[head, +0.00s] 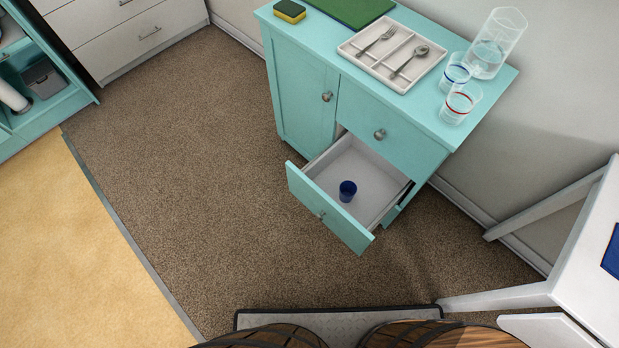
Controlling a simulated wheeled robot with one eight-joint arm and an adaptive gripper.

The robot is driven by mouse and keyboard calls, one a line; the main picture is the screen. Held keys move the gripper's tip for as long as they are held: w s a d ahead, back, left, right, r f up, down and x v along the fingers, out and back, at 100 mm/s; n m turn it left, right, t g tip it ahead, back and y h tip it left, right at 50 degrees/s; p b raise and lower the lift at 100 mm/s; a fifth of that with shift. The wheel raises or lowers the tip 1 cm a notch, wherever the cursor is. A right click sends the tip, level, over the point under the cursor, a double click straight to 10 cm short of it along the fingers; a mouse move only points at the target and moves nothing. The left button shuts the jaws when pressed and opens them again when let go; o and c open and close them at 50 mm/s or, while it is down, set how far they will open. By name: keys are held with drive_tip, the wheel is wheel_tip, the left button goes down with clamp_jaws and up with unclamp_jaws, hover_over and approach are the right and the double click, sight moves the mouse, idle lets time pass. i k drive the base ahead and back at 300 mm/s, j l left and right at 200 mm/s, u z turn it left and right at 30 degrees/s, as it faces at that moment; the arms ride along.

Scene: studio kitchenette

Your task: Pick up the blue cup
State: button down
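The small dark blue cup (347,191) stands upright inside an open drawer (373,170) of the teal cabinet (302,96). It is on the pale drawer floor, near the drawer's front panel, and the rest of the drawer floor in view looks empty. My gripper is not in view, so its state and its place relative to the cup do not show.
On the cabinet top are a cutlery tray (352,53), a clear pitcher (489,58), two clear glasses with a blue (456,77) and a red band (459,107), and a sponge (290,12). Barrels (262,338) stand at the bottom. Carpet (210,190) left of the drawer is clear.

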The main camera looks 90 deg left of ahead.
sight(347, 188)
drive_tip(key=u, duration=2.05)
drive_tip(key=l+u, duration=0.1)
drive_tip(key=u, duration=0.55)
drive_tip(key=l+u, duration=0.15)
drive_tip(key=u, duration=0.2)
drive_tip(key=k+l+z, duration=0.3)
drive_tip(key=k+l, duration=0.35)
drive_tip(key=k, duration=0.1)
